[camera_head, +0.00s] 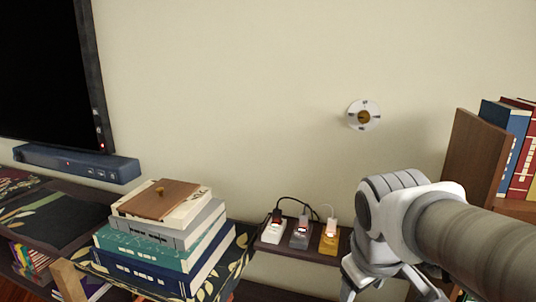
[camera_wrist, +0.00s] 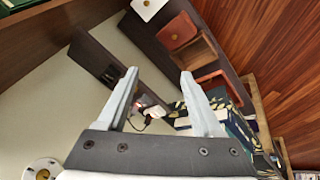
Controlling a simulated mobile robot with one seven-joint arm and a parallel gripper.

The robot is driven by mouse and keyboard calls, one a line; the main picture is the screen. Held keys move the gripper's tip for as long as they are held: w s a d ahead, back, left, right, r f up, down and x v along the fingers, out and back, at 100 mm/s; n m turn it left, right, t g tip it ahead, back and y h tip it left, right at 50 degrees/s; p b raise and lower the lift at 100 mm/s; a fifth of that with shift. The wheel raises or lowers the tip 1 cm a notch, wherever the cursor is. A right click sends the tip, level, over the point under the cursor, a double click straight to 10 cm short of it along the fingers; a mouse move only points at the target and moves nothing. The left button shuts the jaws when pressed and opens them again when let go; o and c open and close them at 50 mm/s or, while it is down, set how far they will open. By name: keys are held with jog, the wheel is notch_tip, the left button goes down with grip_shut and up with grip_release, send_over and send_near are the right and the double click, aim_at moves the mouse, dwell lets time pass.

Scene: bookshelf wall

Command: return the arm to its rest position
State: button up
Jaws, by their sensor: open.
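My gripper (camera_wrist: 159,74) is open in the wrist view, its two fingers well apart with nothing between them. Past the fingers, the shelf edge and small devices with cables show, at a distance I cannot tell. In the head view my arm comes in from the right edge and bends down at a white and grey joint. The gripper is low in that picture, in front of the dark shelf, and its fingertips are cut off or hidden.
A book stack (camera_head: 160,250) stands left of my arm. Several small switch devices (camera_head: 300,235) with cables sit on the dark shelf (camera_head: 275,250) beside it. A round dial (camera_head: 363,115) is on the wall. A wooden bookcase (camera_head: 470,150) with books stands right, near my arm.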

jog(key=s+a+m+t+y, duration=0.1)
jog(key=s+a+m, duration=0.1)
jog(key=s+m, duration=0.4)
notch_tip(320, 180, up, 19)
jog(key=n+p, duration=0.1)
jog(key=p, duration=1.7)
jog(key=shift+s, duration=0.2)
jog(key=shift+d+f, duration=0.1)
jog(key=shift+f, duration=0.1)
jog(key=shift+c, duration=1.4)
jog(key=shift+s, duration=0.2)
